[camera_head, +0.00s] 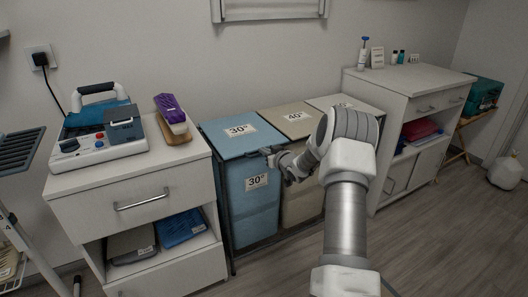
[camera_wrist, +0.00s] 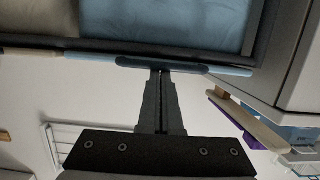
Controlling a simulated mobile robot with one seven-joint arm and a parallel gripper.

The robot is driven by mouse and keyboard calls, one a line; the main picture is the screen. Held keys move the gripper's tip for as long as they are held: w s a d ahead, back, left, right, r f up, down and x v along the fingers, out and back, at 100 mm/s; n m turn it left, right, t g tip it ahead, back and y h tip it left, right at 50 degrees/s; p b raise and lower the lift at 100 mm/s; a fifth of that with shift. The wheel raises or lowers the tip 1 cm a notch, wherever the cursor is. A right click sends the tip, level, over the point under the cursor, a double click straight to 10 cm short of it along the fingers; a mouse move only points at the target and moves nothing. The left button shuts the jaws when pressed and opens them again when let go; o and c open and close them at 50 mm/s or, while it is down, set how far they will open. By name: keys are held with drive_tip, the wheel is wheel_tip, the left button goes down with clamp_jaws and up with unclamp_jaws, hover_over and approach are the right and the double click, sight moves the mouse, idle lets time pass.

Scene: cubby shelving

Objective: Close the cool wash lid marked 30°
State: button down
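The blue lid (camera_head: 240,138) marked 30° lies about flat on top of the blue wash bin (camera_head: 254,212) in the head view, level with its neighbours. I cannot tell whether a small gap is left under it. In the wrist view, which is upside down, the lid's edge (camera_wrist: 90,57) shows as a thin light-blue strip along the dark frame. A darker blue lip (camera_wrist: 190,67) sits on that edge. My gripper (camera_wrist: 160,76) has its fingers together at this lip, seemingly touching it, with nothing visible between them. In the head view my gripper (camera_head: 268,154) is at the lid's front right corner.
The beige lid (camera_head: 290,119) marked 40° and a pale third lid (camera_head: 338,103) are flat to the right. A drawer cabinet (camera_head: 133,193) stands close on the left, and a white cabinet (camera_head: 412,86) on the right. Floor (camera_head: 440,230) is clear in front.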

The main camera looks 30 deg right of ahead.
drive_tip(key=shift+s+a+f+g, duration=0.1)
drive_tip(key=shift+s+f+g, duration=0.2)
drive_tip(key=shift+f, duration=0.55)
drive_tip(key=shift+s+f+g, duration=0.1)
drive_tip(key=shift+s+f, duration=0.25)
drive_tip(key=shift+f, duration=0.5)
drive_tip(key=r+p+v, duration=0.2)
drive_tip(key=p+v, duration=0.2)
drive_tip(key=v, duration=1.3)
drive_tip(key=shift+w+r+t, duration=0.2)
drive_tip(key=shift+w+t, duration=0.1)
drive_tip(key=shift+t, duration=0.1)
drive_tip(key=shift+w, duration=0.1)
